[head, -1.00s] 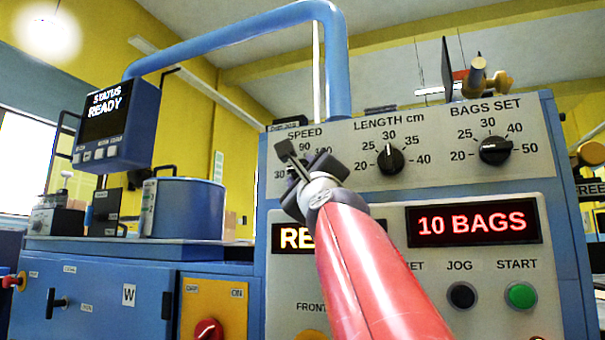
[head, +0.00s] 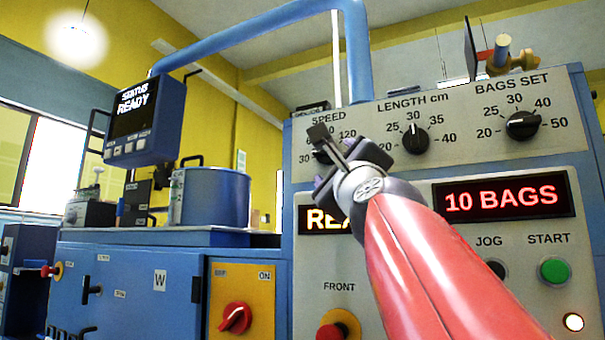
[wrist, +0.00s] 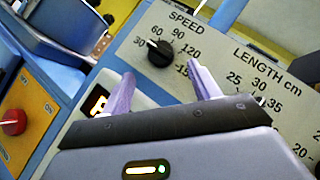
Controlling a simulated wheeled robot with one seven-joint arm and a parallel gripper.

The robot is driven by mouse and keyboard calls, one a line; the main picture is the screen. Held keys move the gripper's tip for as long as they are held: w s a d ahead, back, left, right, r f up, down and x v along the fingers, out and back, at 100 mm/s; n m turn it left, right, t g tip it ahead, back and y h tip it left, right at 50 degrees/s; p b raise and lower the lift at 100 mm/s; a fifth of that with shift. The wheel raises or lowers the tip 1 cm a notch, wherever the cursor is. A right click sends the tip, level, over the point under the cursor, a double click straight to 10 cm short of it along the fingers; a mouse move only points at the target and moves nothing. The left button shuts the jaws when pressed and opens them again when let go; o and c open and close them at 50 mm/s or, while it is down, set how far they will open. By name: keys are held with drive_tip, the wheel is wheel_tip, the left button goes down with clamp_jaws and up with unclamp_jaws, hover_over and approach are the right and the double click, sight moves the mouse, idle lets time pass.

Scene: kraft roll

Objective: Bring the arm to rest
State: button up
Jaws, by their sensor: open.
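My gripper (head: 328,160) is at the end of my red arm, in front of the control panel (head: 455,108) in the head view. In the wrist view my gripper (wrist: 162,88) shows two purple fingers spread apart, with nothing between them. The SPEED knob (wrist: 160,54) lies beyond the fingertips, apart from them, with its pointer toward the upper left, between 30 and 60.
The panel also carries the LENGTH knob (head: 416,139), the BAGS SET knob (head: 522,125), a 10 BAGS display (head: 502,198) and a green START button (head: 555,271). A red rotary switch (head: 235,317) is at lower left. A status screen (head: 140,112) reads READY. A blue pipe (head: 255,30) arches above.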

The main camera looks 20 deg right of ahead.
drive_tip(key=shift+s+f, duration=0.2)
drive_tip(key=shift+s, duration=0.15)
drive_tip(key=shift+a, duration=0.1)
